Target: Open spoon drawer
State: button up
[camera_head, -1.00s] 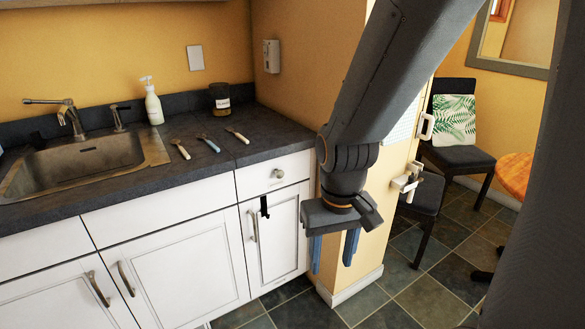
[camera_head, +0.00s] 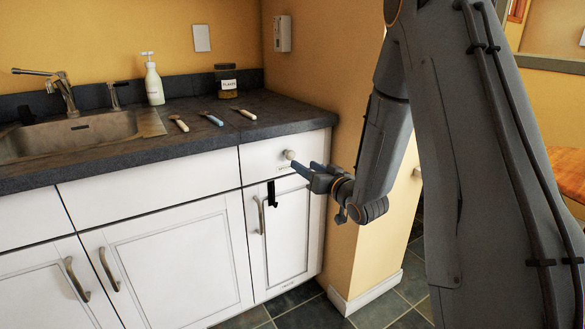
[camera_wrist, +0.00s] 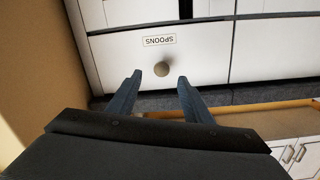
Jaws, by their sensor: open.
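The spoon drawer (camera_head: 262,163) is the small white drawer under the counter's right end, shut flush with the cabinet. In the wrist view its front (camera_wrist: 205,55) appears upside down with a "SPOONS" label (camera_wrist: 159,40). Its round knob (camera_head: 289,155) also shows in the wrist view (camera_wrist: 161,69), just ahead of and between my fingertips. My gripper (camera_head: 305,167) is open, its blue fingers pointing at the drawer front close to the knob. It also shows in the wrist view (camera_wrist: 157,82). I cannot tell whether a finger touches the knob.
A black hook (camera_head: 271,193) hangs below the drawer over the cabinet door (camera_head: 272,245). Several utensils, a soap bottle (camera_head: 153,82) and a dark jar (camera_head: 226,82) stand or lie on the dark counter (camera_head: 285,112). A yellow wall (camera_head: 375,245) stands right of the cabinet.

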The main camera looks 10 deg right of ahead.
aim_at(291, 156)
jog(key=shift+t+y, duration=0.3)
jog(key=x, duration=0.8)
grip_shut()
